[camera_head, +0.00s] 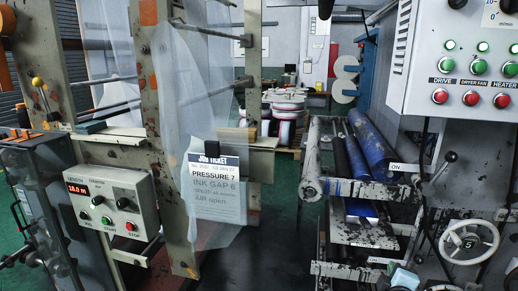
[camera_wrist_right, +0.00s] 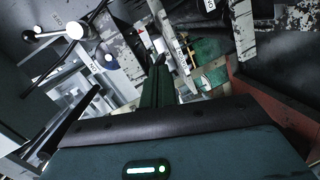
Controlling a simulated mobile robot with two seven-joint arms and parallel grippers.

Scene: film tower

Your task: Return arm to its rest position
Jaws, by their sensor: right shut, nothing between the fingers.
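My right gripper (camera_wrist_right: 157,80) shows in the right wrist view as dark green fingers together, pointing away from the camera with nothing between them. Behind the fingers is the dark wrist housing with a lit green strip. In the head view, pale and dark parts at the bottom right edge appear to be my right arm, low in front of the printing press. The finger detail is not clear there. My left gripper is not in the head view.
Blue rollers (camera_head: 371,139) sit in the worn press frame. A control box (camera_head: 112,203) and hanging job ticket (camera_head: 216,186) are left. Dark floor is clear in the lower middle.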

